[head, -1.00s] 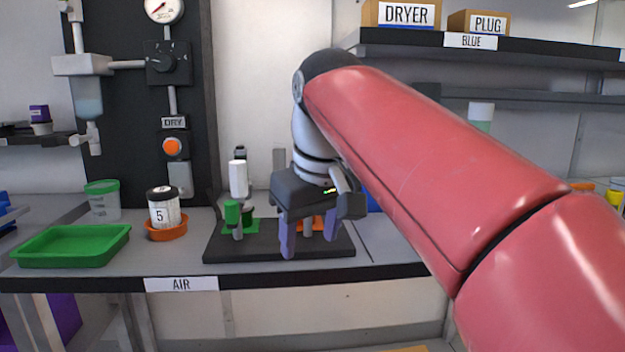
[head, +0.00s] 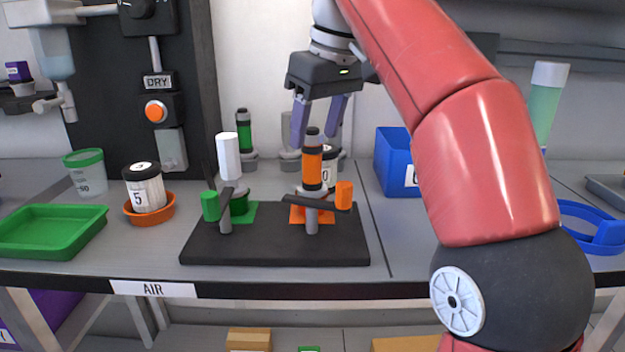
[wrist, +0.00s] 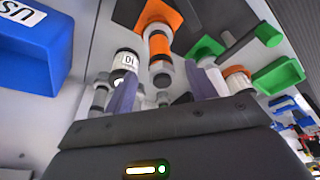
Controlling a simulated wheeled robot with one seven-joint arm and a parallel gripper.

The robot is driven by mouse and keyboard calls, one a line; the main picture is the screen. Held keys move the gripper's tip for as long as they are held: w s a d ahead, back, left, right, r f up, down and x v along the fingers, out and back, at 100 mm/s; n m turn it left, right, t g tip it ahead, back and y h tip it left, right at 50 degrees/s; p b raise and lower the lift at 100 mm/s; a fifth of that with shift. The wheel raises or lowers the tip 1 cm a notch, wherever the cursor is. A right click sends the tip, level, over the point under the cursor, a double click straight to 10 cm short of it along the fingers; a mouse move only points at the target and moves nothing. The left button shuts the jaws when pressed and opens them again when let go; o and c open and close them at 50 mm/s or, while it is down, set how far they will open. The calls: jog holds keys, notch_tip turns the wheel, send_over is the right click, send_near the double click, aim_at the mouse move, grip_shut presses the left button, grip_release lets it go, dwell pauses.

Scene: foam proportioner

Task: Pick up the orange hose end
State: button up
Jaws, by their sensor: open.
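The orange hose end (head: 312,166) stands upright, an orange cylinder with a dark top and grey collar. It is over an orange square (head: 297,215) on the black board (head: 250,248). It also shows in the wrist view (wrist: 159,46). My gripper (head: 315,138) is open and empty, its purple fingers pointing down around the height of the hose end's top. In the wrist view my gripper's fingers (wrist: 165,85) lie either side of its line, with the orange part beyond the tips. I see no contact; the exact depth gap is unclear.
An orange-handled lever (head: 344,195) stands in front of the hose end. A white cylinder (head: 228,157) and green lever (head: 211,206) are to its left. A labelled jar (head: 330,165) stands close behind. A blue bin (head: 393,162) is to the right.

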aim_at(310, 159)
jog(key=shift+x, duration=3.1)
jog(key=shift+s, duration=0.15)
jog(key=c, duration=1.1)
